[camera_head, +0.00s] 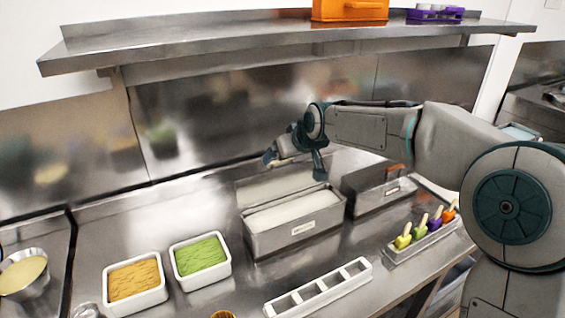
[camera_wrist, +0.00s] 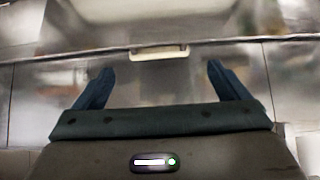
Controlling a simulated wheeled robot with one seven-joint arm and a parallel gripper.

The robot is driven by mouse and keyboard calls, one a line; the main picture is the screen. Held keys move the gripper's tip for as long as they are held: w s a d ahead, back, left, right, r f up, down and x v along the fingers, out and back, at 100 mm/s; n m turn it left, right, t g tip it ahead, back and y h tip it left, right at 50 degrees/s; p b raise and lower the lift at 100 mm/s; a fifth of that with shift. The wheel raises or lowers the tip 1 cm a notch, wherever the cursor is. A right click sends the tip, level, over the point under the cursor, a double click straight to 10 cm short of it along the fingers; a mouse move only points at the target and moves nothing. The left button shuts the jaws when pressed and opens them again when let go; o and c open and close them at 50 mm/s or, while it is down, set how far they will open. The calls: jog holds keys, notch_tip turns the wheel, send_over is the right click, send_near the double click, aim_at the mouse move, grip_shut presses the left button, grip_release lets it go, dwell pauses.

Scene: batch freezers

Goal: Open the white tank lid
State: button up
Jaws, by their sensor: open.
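The tank with white contents (camera_head: 295,228) is a steel box with a front label, in the middle of the counter in the head view. Its inside is visible from above. A steel panel that looks like its lid (camera_head: 262,189) stands raised along its back edge. My gripper (camera_head: 292,165) is above the back of the tank, close to the panel's upper edge. In the wrist view my open gripper (camera_wrist: 160,78) has nothing between its fingers. A pale handle (camera_wrist: 158,53) lies just beyond the fingertips, apart from them, at the edge of a steel panel (camera_wrist: 155,12).
A second steel tank (camera_head: 378,190) stands right of the first. A popsicle tray (camera_head: 425,243) is at the right, and an empty white divided tray (camera_head: 318,288) in front. Orange (camera_head: 135,283) and green (camera_head: 200,257) tubs are left. A steel shelf (camera_head: 290,50) hangs above.

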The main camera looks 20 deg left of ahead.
jog(key=shift+b+v, duration=0.35)
jog(key=shift+v, duration=2.35)
jog(key=shift+s+d, duration=0.1)
jog(key=s+d+f+m+h, duration=0.25)
jog(key=s+d, duration=0.35)
jog(key=d, duration=0.3)
jog(key=s+d+f+m+g+h, duration=0.1)
jog(key=s+d+f+m+h, duration=0.3)
jog(key=d, duration=0.6)
jog(key=s+d+f, duration=0.1)
jog(key=s+d, duration=0.6)
jog(key=d, duration=0.2)
jog(key=s+d+f+m+g, duration=0.1)
jog(key=s+d+f+m, duration=0.2)
jog(key=s+d, duration=0.3)
jog(key=s+f, duration=0.1)
jog(key=s, duration=0.2)
jog(key=shift+d+f+g, duration=0.2)
jog(key=shift+d+g, duration=0.05)
jog(key=shift+g, duration=0.05)
